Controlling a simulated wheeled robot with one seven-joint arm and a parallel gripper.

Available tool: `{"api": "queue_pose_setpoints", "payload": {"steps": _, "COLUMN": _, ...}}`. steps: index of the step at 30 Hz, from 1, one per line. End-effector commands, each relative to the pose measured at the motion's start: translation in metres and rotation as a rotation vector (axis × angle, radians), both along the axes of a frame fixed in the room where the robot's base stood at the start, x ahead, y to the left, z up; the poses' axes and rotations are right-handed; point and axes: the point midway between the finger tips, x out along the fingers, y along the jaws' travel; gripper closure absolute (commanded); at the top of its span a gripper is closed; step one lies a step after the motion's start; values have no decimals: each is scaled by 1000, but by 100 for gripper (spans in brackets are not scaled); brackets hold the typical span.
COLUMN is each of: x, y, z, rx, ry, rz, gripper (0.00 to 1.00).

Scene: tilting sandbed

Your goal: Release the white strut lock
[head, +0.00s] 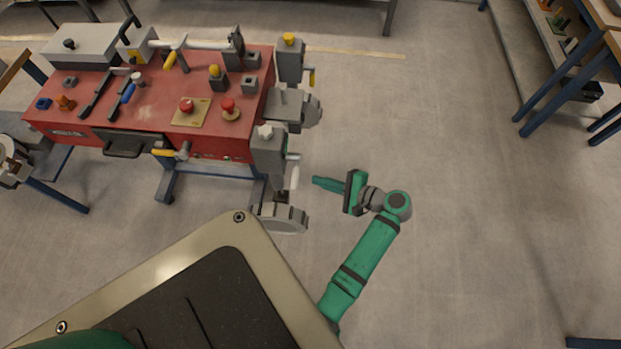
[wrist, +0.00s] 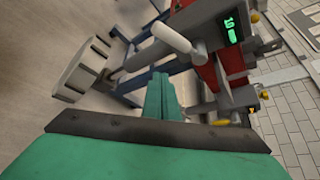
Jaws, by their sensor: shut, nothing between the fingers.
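The white strut lock (head: 293,177) is a short white handle on the side of the grey strut housing (head: 268,153) at the near right corner of the red sandbed. In the wrist view the white lock (wrist: 172,38) shows as a pale rounded lever sticking out from the housing, up and to the left. My green gripper (head: 326,184) is shut and empty, a short way to the right of the lock and apart from it. In the wrist view its closed fingers (wrist: 161,97) point toward the area below the lever.
The red sandbed (head: 150,85) carries several knobs and levers. A far housing has a yellow lever (head: 312,76). A grey half-disc foot (head: 282,217) sits below the near housing. A green-digit display (wrist: 231,29) is on the housing.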

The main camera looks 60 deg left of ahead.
Motion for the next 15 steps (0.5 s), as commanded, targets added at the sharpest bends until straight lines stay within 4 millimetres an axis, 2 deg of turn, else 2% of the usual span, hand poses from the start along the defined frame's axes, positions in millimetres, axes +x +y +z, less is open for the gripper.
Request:
{"api": "queue_pose_setpoints", "payload": {"steps": 6, "x": 18, "y": -23, "z": 18, "rx": 0, "ry": -1, "rz": 5, "gripper": 100}}
{"api": "queue_pose_setpoints", "payload": {"steps": 15, "x": 28, "y": -37, "z": 26, "rx": -1, "ry": 0, "rz": 5, "gripper": 100}}
